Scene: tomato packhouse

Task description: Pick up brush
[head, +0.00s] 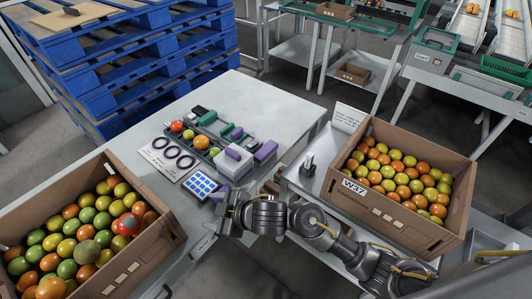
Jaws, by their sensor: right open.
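I cannot surely pick out the brush. Small tools lie on the pale table among green-handled items (207,118) and purple-and-white blocks (232,161), and one of them may be it. My right gripper (222,198) reaches in from the right, over the table's front edge. It is open and appears empty, just in front of the blue-and-white grid card (200,184) and the purple-and-white blocks. My left gripper is not in view.
A carton of mixed tomatoes (150,194) stands at the left, another carton (415,225) at the right. A dark upright tool (308,163) stands beside the right carton. A ring card (168,156) lies on the table (275,100), whose back is clear. Blue pallets (150,55) rise behind.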

